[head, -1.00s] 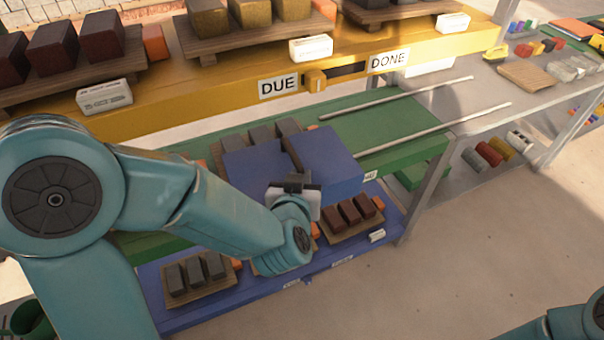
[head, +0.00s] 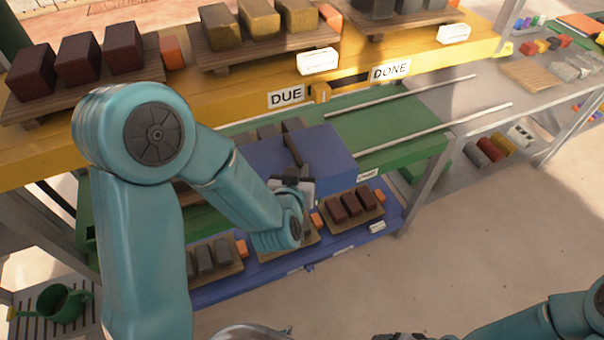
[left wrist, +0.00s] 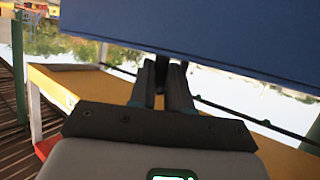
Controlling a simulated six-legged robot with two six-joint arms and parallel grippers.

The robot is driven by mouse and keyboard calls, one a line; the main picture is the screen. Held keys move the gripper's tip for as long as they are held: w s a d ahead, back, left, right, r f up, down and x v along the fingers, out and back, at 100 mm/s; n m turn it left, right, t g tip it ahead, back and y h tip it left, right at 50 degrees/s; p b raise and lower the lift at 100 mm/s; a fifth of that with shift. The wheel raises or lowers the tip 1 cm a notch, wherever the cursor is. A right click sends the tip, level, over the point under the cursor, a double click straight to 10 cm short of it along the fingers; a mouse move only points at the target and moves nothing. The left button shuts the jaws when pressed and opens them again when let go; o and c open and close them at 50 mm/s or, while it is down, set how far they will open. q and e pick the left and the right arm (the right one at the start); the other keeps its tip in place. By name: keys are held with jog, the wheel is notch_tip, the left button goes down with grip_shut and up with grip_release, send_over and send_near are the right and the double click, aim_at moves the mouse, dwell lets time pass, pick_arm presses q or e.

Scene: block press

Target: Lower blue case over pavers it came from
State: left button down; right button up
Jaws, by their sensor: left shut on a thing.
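The blue case (head: 326,153) is at the right of the green shelf's near edge, close to the inner ends of two metal rods. Another blue surface (head: 262,160) shows to its left; I cannot tell whether it is a separate piece. My left gripper (head: 293,183) is at the case's near side, shut on it. In the left wrist view the blue case (left wrist: 215,30) fills the top, and the fingers (left wrist: 167,85) meet close under it. Grey pavers (head: 293,125) show just behind the blue surfaces, partly hidden. Whether the case rests or hangs is unclear.
The lower blue shelf holds trays of dark red pavers (head: 351,205) and grey pavers (head: 203,259). The yellow shelf (head: 225,88) above carries pallets of blocks and DUE and DONE signs. The green shelf (head: 405,115) is clear between the rods.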

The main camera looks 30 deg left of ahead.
aim_at(275, 140)
pick_arm(q)
jog(key=shift+w+a+p, duration=1.95)
jog(key=shift+w+a, duration=3.55)
jog(key=shift+a, duration=0.95)
jog(key=shift+w+a+f+b, duration=0.1)
jog(key=shift+w+f+b, duration=0.05)
jog(key=shift+f+b, duration=2.1)
jog(key=shift+f, duration=0.4)
jog(key=c, duration=1)
grip_release()
jog(key=shift+f, duration=0.1)
